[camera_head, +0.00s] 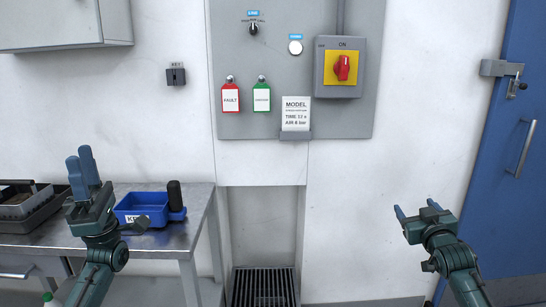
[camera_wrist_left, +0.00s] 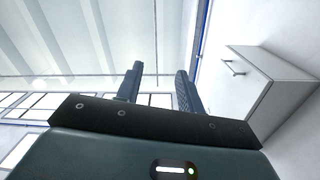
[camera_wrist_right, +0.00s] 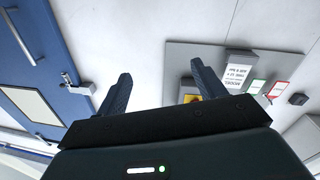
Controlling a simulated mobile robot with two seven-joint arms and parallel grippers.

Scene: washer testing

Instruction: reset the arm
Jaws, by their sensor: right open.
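My left gripper (camera_head: 82,160) is raised on the left side of the head view, in front of the metal bench, with its fingers pointing up. In the left wrist view its two fingers (camera_wrist_left: 158,80) stand apart with nothing between them. My right gripper (camera_head: 416,207) is at the lower right of the head view, in front of the white wall and left of the blue door. In the right wrist view its fingers (camera_wrist_right: 158,78) are wide apart and empty. Neither gripper touches anything.
A metal bench (camera_head: 155,243) at the left carries a blue bin (camera_head: 140,207) and a dark tray (camera_head: 45,208). A grey wall panel (camera_head: 230,45) holds a red rotary switch (camera_head: 342,67), red and green tags and a model card (camera_head: 296,112). A blue door (camera_head: 505,180) stands at the right.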

